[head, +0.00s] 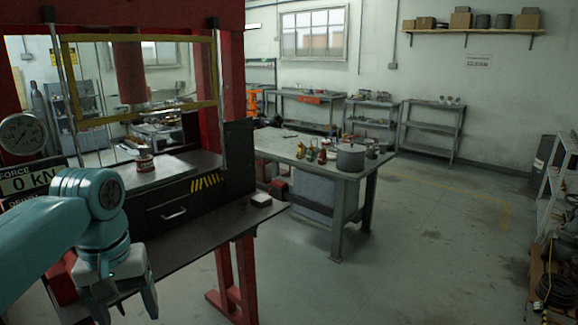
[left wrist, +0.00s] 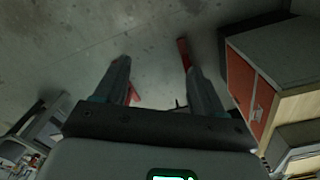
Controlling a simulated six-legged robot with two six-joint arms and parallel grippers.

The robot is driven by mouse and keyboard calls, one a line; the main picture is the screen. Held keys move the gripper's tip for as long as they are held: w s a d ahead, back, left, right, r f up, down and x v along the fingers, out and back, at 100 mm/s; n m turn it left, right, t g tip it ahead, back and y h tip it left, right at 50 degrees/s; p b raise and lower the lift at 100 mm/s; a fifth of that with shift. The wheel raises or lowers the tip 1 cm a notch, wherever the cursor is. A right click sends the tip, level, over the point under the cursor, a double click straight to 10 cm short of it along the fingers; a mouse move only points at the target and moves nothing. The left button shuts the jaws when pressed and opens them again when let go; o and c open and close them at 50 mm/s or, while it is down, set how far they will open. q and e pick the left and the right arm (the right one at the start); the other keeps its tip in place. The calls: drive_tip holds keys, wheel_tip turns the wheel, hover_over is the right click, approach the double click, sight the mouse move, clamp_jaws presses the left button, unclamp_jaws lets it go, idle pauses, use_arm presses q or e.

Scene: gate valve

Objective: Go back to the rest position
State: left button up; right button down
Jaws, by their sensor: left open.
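My left gripper (head: 126,303) hangs at the lower left of the head view, pointing down, in front of the red press. My right arm and gripper are in neither view. A small red and white part (head: 144,163) sits on the press bed, beyond and above my left gripper in the picture.
The red press (head: 232,90) has a dark front shelf (head: 190,238) close beside my left gripper. A steel workbench (head: 290,153) with a pot (head: 351,158) and several small fittings stands behind. A wooden-sided cabinet (left wrist: 285,110) shows in the wrist view. Floor (head: 440,250) at right is clear.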

use_arm(q)
drive_tip(key=d+f+m+h, duration=0.1)
drive_tip(key=d+f, duration=0.3)
drive_tip(key=f, duration=1)
drive_tip(key=d+f+m+h, duration=0.1)
drive_tip(key=d+f, duration=0.4)
drive_tip(key=f, duration=1)
drive_tip(key=s+d+f+h, duration=0.1)
drive_tip(key=s+d+f, duration=0.1)
drive_tip(key=s+f, duration=0.6)
drive_tip(key=s+d+f, duration=0.2)
drive_tip(key=s+f, duration=0.6)
drive_tip(key=s, duration=0.2)
drive_tip(key=shift+s+d+f+h, duration=0.15)
drive_tip(key=shift+d+h, duration=0.2)
drive_tip(key=shift+h, duration=0.05)
